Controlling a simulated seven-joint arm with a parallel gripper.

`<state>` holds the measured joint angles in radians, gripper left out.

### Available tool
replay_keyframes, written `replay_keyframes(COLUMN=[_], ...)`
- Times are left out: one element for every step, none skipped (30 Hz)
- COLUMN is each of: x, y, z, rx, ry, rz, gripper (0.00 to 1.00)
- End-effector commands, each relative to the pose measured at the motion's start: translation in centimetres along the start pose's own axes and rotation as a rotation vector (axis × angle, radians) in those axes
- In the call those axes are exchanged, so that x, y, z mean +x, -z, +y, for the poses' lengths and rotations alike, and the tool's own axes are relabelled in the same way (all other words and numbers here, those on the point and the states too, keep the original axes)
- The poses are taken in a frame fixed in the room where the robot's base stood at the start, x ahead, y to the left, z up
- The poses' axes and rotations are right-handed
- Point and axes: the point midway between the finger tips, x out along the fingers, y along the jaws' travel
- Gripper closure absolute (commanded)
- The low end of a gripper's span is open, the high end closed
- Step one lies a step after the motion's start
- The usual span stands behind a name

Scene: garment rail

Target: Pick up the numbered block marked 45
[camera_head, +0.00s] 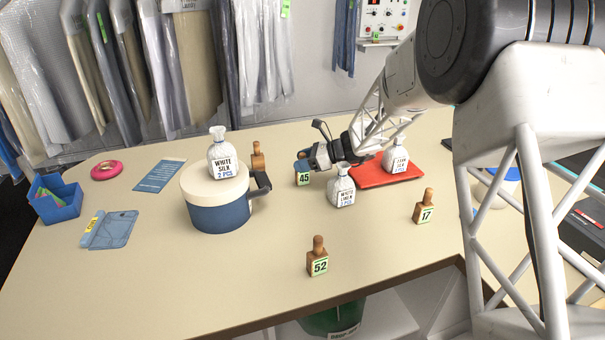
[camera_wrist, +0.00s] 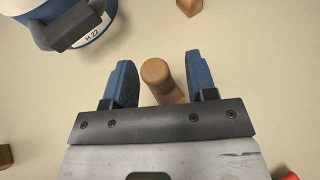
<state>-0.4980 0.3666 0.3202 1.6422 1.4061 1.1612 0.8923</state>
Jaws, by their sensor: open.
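The numbered block marked 45 (camera_head: 303,179) stands upright on the table, its green label facing the head camera. Its upper part is hidden there behind my gripper (camera_head: 308,161). In the wrist view the wooden block's round knob (camera_wrist: 156,70) and part of its body lie between the two blue fingers of my gripper (camera_wrist: 160,82). The fingers are open, one on each side, with a visible gap at the left.
A White Linen bottle (camera_head: 341,190) stands close to the right. Another bottle (camera_head: 396,157) stands on a red mat (camera_head: 377,180). A round blue-and-cream container (camera_head: 220,215) bears a White Silk bottle (camera_head: 221,152). Blocks 52 (camera_head: 318,261) and 17 (camera_head: 424,211) stand nearer. The front-left table is clear.

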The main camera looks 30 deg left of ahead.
Motion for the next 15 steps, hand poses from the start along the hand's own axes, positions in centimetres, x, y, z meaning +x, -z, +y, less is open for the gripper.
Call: replay_keyframes(x=[-0.01,-0.01,-0.01,-0.01,-0.01,-0.02,-0.02,-0.02,-0.02,-0.02,-0.02,-0.02,-0.02,-0.02,-0.02], y=[-0.01,-0.01,-0.01,-0.01,-0.01,-0.01,-0.01,-0.01,-0.01,-0.01,-0.01,-0.01,-0.01,-0.01,-0.01], z=[0.00,0.00,0.00,0.00,0.01,0.01,0.01,0.01,0.01,0.01,0.01,0.01,0.01,0.01,0.01], rx=[0.000,0.000,0.000,0.000,0.000,0.000,0.000,0.000,0.000,0.000,0.000,0.000,0.000,0.000,0.000], ry=[0.000,0.000,0.000,0.000,0.000,0.000,0.000,0.000,0.000,0.000,0.000,0.000,0.000,0.000,0.000], rz=[0.000,0.000,0.000,0.000,0.000,0.000,0.000,0.000,0.000,0.000,0.000,0.000,0.000,0.000,0.000], gripper=[0.48,0.48,0.48,0.48,0.48,0.48,0.48,0.48,0.48,0.48,0.48,0.48,0.51,0.56,0.62])
